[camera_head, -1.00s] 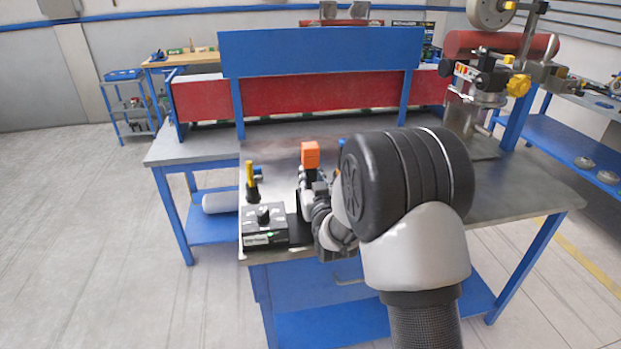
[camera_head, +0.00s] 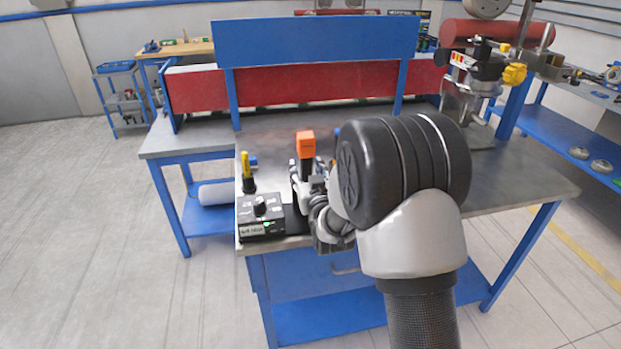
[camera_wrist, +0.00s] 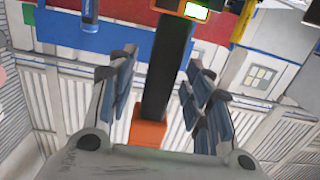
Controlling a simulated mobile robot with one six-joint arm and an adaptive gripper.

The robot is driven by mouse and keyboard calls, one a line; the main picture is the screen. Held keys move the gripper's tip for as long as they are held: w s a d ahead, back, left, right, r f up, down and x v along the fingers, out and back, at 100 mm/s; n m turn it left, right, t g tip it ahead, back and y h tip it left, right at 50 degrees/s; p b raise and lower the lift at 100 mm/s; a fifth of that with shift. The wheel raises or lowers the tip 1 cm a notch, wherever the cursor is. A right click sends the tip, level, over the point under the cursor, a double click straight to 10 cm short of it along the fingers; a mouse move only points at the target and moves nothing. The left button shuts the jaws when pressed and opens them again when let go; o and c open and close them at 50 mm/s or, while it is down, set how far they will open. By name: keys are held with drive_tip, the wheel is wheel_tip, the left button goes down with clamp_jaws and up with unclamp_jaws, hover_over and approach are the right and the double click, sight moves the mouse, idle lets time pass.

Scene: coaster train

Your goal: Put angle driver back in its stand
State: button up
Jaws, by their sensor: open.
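The angle driver, taken to be the black tool with an orange end (camera_head: 305,146), stands upright near the bench's front edge. In the wrist view its dark shaft (camera_wrist: 168,65) runs between my fingers, with the orange end close to the palm. My gripper (camera_head: 312,185) is open around it; in the wrist view (camera_wrist: 160,95) gaps show on both sides of the shaft. The tool's lower end and its stand are hidden behind my gripper and arm, so I cannot tell how it is seated.
A clamp fixture (camera_head: 470,80) is at the back right. The bench's right side (camera_head: 515,185) is clear.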

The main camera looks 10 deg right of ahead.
drive_tip(key=s+r+g, duration=0.2)
drive_tip(key=s+g, duration=0.4)
drive_tip(key=s, duration=1.6)
drive_tip(key=s+r+g, duration=0.2)
drive_tip(key=s+g, duration=0.4)
drive_tip(key=s, duration=1.7)
drive_tip(key=shift+s+r+g, duration=0.25)
drive_tip(key=shift+r+g, duration=0.05)
